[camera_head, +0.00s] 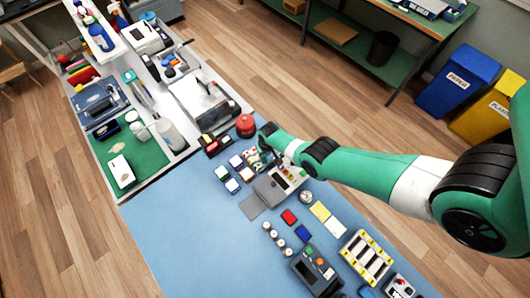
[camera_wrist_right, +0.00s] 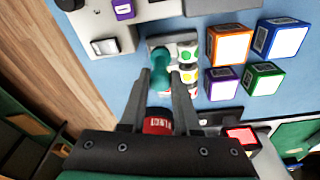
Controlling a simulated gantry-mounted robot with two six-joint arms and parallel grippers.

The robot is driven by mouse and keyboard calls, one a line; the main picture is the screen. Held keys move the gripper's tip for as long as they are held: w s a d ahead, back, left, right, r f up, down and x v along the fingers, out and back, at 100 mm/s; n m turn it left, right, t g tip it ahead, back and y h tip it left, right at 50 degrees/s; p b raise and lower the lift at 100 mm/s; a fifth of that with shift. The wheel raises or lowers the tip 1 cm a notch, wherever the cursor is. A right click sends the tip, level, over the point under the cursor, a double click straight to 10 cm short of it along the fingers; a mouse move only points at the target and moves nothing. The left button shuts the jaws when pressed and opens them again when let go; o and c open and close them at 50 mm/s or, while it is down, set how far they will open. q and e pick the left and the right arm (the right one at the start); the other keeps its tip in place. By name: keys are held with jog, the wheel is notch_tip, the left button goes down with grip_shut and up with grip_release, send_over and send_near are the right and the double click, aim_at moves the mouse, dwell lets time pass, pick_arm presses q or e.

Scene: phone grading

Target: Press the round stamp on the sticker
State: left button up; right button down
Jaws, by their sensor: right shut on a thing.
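My right gripper (camera_wrist_right: 164,78) is shut on a teal, round-headed stamp (camera_wrist_right: 161,60), which shows between its fingertips in the right wrist view. I cannot tell which surface is the sticker. My left gripper is not in view.
White-topped boxes with orange (camera_wrist_right: 284,42), green, purple and blue sides stand right of the rack. A grey device (camera_head: 277,184) stands close. The blue mat (camera_head: 190,220) is clear at left.

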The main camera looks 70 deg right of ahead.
jog(key=shift+f+b, duration=0.45)
jog(key=shift+f, duration=0.15)
dwell(1.1)
jog(key=shift+r, duration=0.1)
notch_tip(320, 180, up, 7)
jog(key=p, duration=0.7)
jog(key=shift+r, duration=0.1)
